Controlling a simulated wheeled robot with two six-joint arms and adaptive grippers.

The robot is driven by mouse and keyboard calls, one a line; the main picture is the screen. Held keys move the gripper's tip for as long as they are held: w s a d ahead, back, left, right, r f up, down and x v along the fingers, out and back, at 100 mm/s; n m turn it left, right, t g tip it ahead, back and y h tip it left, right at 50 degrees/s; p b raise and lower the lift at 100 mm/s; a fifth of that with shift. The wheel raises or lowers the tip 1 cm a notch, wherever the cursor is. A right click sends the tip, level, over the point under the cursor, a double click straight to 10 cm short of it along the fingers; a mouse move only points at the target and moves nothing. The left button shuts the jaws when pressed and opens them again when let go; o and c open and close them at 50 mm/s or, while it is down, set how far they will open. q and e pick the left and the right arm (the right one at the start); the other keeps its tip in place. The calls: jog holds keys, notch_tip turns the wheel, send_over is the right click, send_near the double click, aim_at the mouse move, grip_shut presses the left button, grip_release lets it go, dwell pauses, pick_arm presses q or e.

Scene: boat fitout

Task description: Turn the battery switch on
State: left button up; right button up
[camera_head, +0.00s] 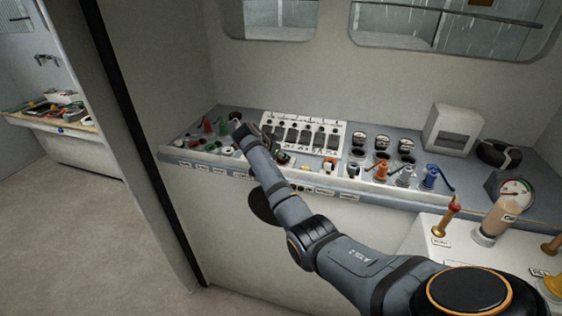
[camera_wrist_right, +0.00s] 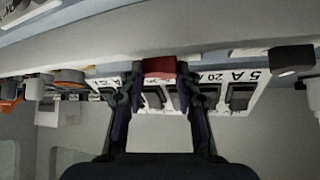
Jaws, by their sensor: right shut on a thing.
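A red part, which looks like the battery switch's knob (camera_wrist_right: 160,66), sits between the fingertips of my right gripper (camera_wrist_right: 158,78) in the right wrist view. The fingers are closed on its two sides. In the head view, my right arm reaches across to the console, and its wrist and forearm cover most of the gripper. A bit of red and dark shows just right of the arm there. The switch's base and the direction its knob points are hidden. My left gripper is not in view.
A white breaker panel (camera_head: 303,134) with dark rockers stands behind the gripper. Orange, grey and blue valves (camera_head: 430,178) line the console to the right, and green and red handles (camera_head: 207,124) stand to the left. A white box (camera_head: 452,130) is at the back right.

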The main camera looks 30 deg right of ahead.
jog(key=shift+f+m+g+b, duration=0.1)
jog(key=shift+m+g+b, duration=0.2)
dwell(0.4)
jog(key=o, duration=1.2)
jog(key=shift+c, duration=0.2)
jog(key=v, duration=1.2)
jog(key=shift+a, duration=0.1)
